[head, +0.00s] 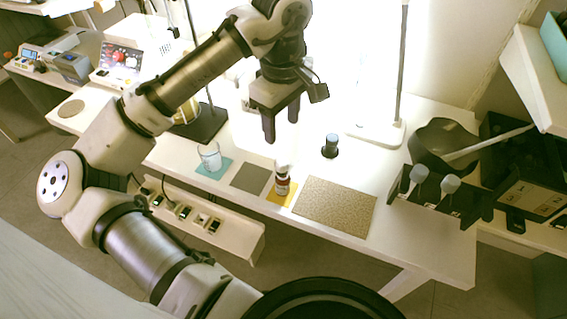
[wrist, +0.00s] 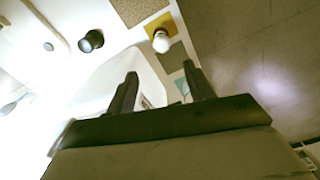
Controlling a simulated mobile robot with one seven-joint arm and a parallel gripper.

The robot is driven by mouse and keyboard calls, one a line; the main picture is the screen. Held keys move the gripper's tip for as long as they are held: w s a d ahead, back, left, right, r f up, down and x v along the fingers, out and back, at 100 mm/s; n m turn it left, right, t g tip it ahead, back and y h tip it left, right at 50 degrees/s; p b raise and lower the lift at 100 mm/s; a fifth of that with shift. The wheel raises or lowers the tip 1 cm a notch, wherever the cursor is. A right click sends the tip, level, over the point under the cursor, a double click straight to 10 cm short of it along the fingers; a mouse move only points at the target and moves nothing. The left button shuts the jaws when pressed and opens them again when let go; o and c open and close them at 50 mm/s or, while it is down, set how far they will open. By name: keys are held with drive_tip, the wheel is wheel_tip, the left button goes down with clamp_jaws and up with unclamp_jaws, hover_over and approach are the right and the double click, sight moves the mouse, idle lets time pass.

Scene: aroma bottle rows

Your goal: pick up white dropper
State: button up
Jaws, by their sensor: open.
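A small bottle (head: 282,184) with a reddish-brown body and a white top stands upright on a yellow square mat. The white dropper (head: 282,170) appears to be that top; it also shows in the wrist view (wrist: 161,41). My gripper (head: 281,130) is open and empty, pointing down above the table, apart from the bottle. In the wrist view its two fingers (wrist: 160,74) are spread, with the bottle beyond the fingertips.
A dark bottle (head: 331,147) stands behind and right of the white-topped bottle. A glass beaker (head: 210,156) stands on a teal mat at left. Grey (head: 249,178) and tan (head: 336,206) mats lie bare. A black rack (head: 434,200) holds pale-topped items near a dark bowl (head: 440,143).

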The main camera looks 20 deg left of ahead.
sight(282, 161)
wheel_tip(282, 161, down, 7)
drive_tip(key=shift+d+r, duration=0.1)
drive_tip(key=shift+r, duration=0.1)
drive_tip(key=f, duration=0.4)
drive_tip(key=shift+s, duration=0.35)
drive_tip(key=shift+f, duration=0.7)
drive_tip(key=c, duration=0.7)
